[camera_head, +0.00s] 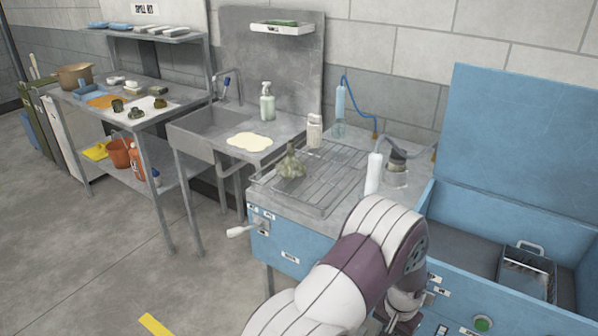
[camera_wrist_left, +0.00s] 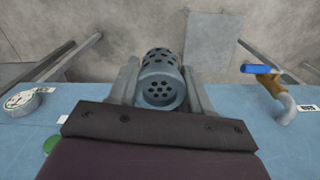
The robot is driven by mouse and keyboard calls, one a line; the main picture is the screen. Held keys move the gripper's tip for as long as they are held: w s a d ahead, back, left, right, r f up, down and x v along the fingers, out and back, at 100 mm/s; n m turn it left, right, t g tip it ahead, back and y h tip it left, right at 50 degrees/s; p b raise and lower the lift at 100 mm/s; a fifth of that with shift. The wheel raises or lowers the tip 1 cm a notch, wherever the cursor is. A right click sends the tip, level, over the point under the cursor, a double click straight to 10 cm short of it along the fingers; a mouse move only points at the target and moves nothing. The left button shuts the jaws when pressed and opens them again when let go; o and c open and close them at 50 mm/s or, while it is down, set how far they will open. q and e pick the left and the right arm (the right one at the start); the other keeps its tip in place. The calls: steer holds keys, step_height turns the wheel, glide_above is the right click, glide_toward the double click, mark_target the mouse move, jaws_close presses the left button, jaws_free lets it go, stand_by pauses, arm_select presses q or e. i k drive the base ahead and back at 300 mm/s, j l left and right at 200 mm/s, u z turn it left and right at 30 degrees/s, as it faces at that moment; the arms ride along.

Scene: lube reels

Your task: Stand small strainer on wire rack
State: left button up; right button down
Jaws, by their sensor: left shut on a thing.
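The small strainer (camera_wrist_left: 160,92) is a grey metal cylinder with round holes in its end and slots in its side. My left gripper (camera_wrist_left: 161,72) is shut on it, with one finger on each side, in the left wrist view. In the head view my left arm reaches down in front of the blue bench, and the arm hides most of the gripper and the strainer. The wire rack (camera_head: 335,180) lies on the bench top, up and left of my left gripper. A dull brass-coloured fitting (camera_head: 290,167) stands on the rack's left part. My right gripper is not in view.
A white bottle (camera_head: 374,174) and a dark-topped metal fixture (camera_head: 397,172) stand right of the rack. A white-capped jar (camera_head: 314,131) stands behind it. An open blue cabinet (camera_head: 517,150) is at right. The rack's middle and right look clear.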

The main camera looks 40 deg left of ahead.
mark_target(323, 179)
steer(key=j+u, duration=0.1)
steer(key=u, duration=0.35)
steer(key=j+u, duration=0.1)
steer(key=u, duration=0.8)
steer(key=i+j+u, duration=0.1)
steer(key=u, duration=0.4)
steer(key=i+u, duration=0.1)
steer(key=u, duration=0.8)
steer(key=i+z, duration=0.1)
steer(key=z, duration=0.35)
steer(key=i+j+z, duration=0.1)
steer(key=z, duration=0.4)
steer(key=j+z, duration=0.1)
steer(key=z, duration=0.35)
steer(key=i+j, duration=0.05)
